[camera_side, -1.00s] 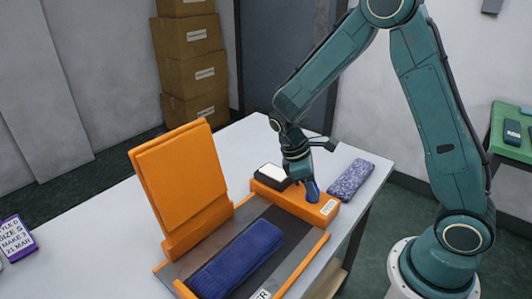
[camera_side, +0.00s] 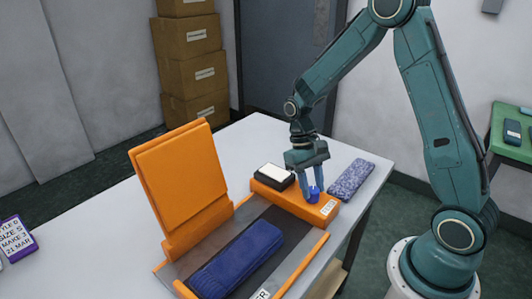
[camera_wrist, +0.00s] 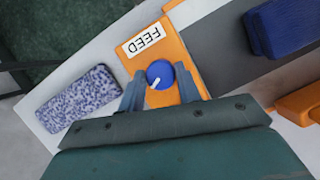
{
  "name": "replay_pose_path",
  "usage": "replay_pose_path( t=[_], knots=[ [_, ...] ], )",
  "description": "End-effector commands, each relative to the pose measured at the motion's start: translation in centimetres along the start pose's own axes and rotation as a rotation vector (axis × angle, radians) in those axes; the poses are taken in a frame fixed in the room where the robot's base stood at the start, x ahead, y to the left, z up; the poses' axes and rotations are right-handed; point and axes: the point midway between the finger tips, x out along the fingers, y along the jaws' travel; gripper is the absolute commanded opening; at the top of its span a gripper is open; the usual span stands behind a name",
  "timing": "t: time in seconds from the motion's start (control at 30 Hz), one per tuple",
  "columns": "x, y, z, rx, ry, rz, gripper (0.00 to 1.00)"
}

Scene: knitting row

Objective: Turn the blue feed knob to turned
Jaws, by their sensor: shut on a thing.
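The blue feed knob (camera_side: 314,192) sits on the orange block at the right end of the orange machine (camera_side: 290,201). In the wrist view the knob (camera_wrist: 160,74) is round with a white pointer line, which points to the lower left of the picture. A white FEED label (camera_wrist: 143,39) is beside it. My gripper (camera_side: 312,192) points down over the knob, with one finger on each side. In the wrist view my gripper (camera_wrist: 160,85) has its fingers on both sides of the knob, shut on it.
A folded dark blue knit piece (camera_side: 238,260) lies on the machine's grey bed. The orange panel (camera_side: 182,185) stands upright at the left. A black-and-white pad (camera_side: 273,174) and a speckled knit piece (camera_side: 351,180) flank the block.

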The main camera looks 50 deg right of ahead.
Motion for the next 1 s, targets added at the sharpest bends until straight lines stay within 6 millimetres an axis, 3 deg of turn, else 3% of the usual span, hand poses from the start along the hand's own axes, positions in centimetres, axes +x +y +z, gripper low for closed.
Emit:
replay_pose_path(
  t=[0.5,1.0],
  knots=[
    [-0.05,0.3,-0.05,0.375,0.005,-0.157,0.11],
    [-0.01,0.3,-0.04,0.452,0.005,-0.187,0.11]
  ],
)
